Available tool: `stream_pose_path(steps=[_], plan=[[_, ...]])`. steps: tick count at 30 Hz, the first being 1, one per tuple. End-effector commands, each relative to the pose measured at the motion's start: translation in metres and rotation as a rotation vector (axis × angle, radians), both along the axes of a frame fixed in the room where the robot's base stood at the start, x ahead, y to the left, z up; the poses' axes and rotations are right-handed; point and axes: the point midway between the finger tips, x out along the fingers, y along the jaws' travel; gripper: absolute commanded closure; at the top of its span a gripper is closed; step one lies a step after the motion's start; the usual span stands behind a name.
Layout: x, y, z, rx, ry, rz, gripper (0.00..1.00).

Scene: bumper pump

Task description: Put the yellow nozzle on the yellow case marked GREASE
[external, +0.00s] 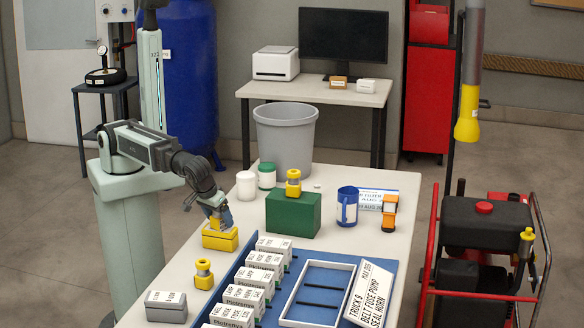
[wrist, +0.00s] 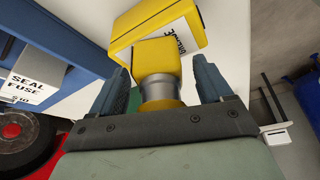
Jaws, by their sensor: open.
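The yellow case (external: 221,240) lies on the white table below my gripper (external: 217,212). In the wrist view the yellow case (wrist: 132,28) lies beyond the fingertips, its white label partly hidden and not fully readable. A yellow nozzle (wrist: 158,58) with a silver collar stands between my two fingers, in front of the case. Gaps show on both sides, so my gripper is open around it. The nozzle's head overlaps the case in this view; its exact contact is hidden. Another yellow nozzle (external: 203,275) stands on the table, and a third (external: 293,183) stands on the green case (external: 293,214).
A blue tray (external: 236,268) with several white boxes lies just right of the yellow case. A grey box (external: 166,306) is near the front. A blue mug (external: 347,206), a white jar (external: 246,184) and a green-lidded jar (external: 267,175) stand farther back.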

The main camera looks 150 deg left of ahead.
Motion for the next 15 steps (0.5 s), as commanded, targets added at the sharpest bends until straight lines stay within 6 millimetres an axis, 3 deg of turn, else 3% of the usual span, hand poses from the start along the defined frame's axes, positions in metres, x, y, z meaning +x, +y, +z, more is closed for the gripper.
stream_pose_path(steps=[15], plan=[[0.011,-0.025,0.064,0.0,-0.001,0.0,0.21]])
